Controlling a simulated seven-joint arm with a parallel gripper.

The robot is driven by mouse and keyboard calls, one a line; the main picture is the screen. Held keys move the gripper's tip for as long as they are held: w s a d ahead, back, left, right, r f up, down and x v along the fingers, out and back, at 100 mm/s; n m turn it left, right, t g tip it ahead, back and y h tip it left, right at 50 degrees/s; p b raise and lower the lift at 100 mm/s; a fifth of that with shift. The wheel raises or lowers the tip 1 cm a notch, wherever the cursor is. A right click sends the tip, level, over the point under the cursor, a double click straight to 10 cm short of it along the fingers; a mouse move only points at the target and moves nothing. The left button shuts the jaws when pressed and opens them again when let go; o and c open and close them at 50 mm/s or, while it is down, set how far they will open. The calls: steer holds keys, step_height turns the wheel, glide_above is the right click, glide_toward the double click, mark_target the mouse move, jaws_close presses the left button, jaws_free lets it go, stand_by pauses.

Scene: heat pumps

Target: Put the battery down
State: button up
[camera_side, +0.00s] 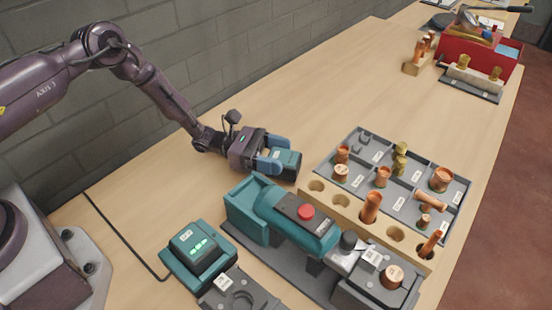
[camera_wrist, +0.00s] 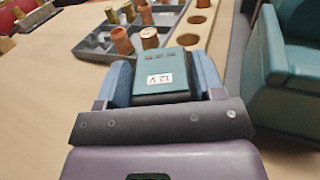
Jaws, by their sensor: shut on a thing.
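My gripper (camera_side: 272,156) is shut on a teal battery (camera_side: 288,162) with its blue fingers on either side.
A teal press tool with a red button (camera_side: 306,212) stands in front of the battery. A teal charger (camera_side: 198,252) with green lights is at the front left. A grey parts tray (camera_side: 345,186) and a wooden block with holes (camera_side: 340,201) are to the right.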

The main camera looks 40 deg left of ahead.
steer(key=shift+f, duration=0.75)
